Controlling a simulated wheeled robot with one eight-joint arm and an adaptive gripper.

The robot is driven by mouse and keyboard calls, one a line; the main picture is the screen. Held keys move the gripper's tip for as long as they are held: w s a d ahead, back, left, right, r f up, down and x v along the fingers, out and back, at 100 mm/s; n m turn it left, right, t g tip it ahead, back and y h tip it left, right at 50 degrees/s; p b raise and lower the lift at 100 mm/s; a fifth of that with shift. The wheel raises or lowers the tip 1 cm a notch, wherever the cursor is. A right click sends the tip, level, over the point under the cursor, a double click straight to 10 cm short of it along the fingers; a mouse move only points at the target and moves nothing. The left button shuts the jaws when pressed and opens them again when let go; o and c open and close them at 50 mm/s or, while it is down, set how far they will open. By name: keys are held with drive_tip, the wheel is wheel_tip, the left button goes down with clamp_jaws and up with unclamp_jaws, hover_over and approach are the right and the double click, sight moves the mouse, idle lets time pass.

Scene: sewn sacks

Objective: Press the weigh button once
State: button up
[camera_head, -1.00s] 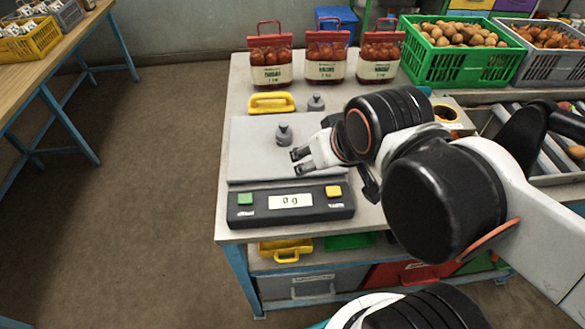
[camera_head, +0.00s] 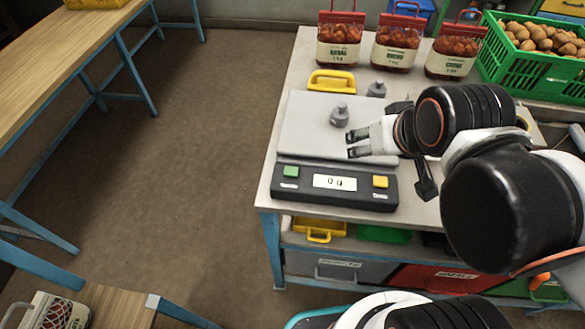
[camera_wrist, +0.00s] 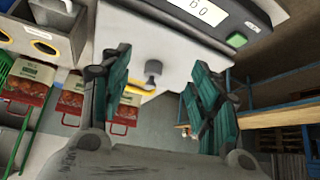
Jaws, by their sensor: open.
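The scale has a grey weighing plate (camera_head: 300,130) and a dark front panel (camera_head: 270,182) on the near edge of the table. My gripper (camera_head: 354,145) is open and empty over the plate's right side, beside a grey weight (camera_head: 340,115) on the plate. In the wrist view, the open gripper (camera_wrist: 160,92) points past the plate, with the green button (camera_wrist: 236,40) at upper right.
A second grey weight (camera_head: 376,89) and a yellow handled object (camera_head: 331,81) lie behind the scale. Several red-topped sacks (camera_head: 397,43) stand at the back. A green crate (camera_head: 508,65) of brown produce is at right. Floor at left is clear.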

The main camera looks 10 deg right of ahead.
clamp_jaws()
idle(1.2)
